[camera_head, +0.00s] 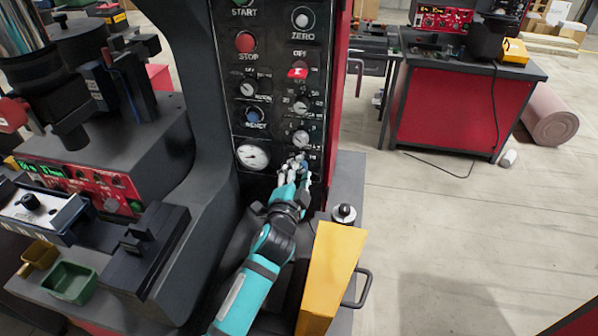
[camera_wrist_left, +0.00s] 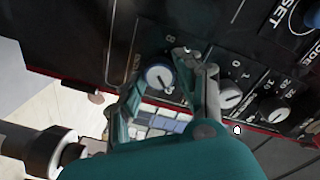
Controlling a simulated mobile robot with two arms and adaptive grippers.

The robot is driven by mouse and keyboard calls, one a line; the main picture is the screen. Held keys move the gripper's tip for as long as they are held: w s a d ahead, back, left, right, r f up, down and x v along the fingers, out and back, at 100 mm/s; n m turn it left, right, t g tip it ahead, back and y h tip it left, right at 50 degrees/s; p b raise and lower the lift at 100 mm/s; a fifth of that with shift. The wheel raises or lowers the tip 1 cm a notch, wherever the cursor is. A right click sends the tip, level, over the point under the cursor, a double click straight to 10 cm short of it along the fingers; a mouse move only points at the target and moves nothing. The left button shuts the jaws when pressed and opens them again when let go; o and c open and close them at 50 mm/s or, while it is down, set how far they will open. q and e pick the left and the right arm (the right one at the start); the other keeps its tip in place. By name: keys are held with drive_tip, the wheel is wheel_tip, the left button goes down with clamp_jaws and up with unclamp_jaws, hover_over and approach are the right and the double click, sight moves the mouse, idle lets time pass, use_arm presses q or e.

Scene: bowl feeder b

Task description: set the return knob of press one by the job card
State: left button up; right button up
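The press panel (camera_head: 262,123) stands upright in the head view, with buttons, several knobs and a round gauge (camera_head: 252,157). My left gripper (camera_head: 294,170) is at the lowest knob in the right column, which it mostly covers in the head view. In the left wrist view, a round knob with a pale face (camera_wrist_left: 160,77) sits between the spread fingers of my left gripper (camera_wrist_left: 158,80). I cannot tell whether the fingers touch it. The label naming the return knob is not readable. No job card can be made out. My right gripper is not in view.
A knob (camera_head: 301,138) sits just above the gripper, and another (camera_head: 301,105) above that. A yellow wedge-shaped block (camera_head: 331,270) and a black post with a silver collar (camera_head: 344,213) stand close to the right of my arm. A green bin (camera_head: 70,282) is at lower left.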

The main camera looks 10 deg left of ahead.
use_arm(q)
drive_tip(key=o, duration=0.3)
drive_tip(key=s, duration=1.2)
drive_tip(key=shift+r, duration=0.15)
drive_tip(key=shift+a, duration=0.1)
